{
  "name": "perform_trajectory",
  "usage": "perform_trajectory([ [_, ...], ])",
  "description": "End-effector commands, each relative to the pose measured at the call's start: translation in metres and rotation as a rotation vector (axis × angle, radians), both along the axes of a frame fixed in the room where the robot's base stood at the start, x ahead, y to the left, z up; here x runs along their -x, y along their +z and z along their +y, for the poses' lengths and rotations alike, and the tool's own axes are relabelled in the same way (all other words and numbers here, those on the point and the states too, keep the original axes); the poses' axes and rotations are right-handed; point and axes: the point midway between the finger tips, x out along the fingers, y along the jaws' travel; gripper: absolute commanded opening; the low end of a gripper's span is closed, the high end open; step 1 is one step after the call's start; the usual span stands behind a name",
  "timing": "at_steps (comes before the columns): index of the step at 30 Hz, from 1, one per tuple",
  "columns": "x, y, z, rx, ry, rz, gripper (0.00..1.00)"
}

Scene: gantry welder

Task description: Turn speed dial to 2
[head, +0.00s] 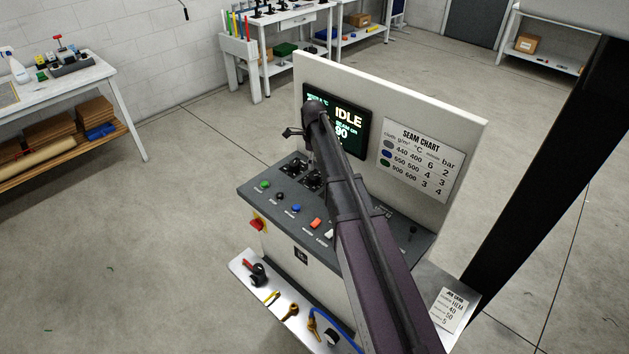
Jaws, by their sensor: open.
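The control console (330,225) stands in the middle of the head view, with a sloped dark panel. Black dials (294,168) sit on the panel's upper left part, partly hidden behind my arm. Their labels and pointer positions are too small to read, so I cannot tell which one is the speed dial. A screen (355,147) above them reads IDLE and 90, partly covered by my arm. My gripper (289,133) is open and small in view, above the panel's upper left, in front of the screen's left edge. It appears apart from the dials.
A seam chart (420,160) is on the back board. A green button (265,184), a blue button (296,208), an orange switch (316,223) and a red-yellow switch (258,224) are on the console. Tools lie on the front shelf (262,284). A job card (449,310) is at right.

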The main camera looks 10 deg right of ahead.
Motion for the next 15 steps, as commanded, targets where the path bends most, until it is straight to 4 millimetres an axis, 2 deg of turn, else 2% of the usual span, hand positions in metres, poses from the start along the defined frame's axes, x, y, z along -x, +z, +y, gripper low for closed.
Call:
perform_trajectory([
  [1, 0.0, -0.008, 0.0, 0.0, 0.0, 0.0, 0.87],
  [15, 0.0, -0.043, 0.0, 0.0, 0.0, -0.001, 0.87],
])
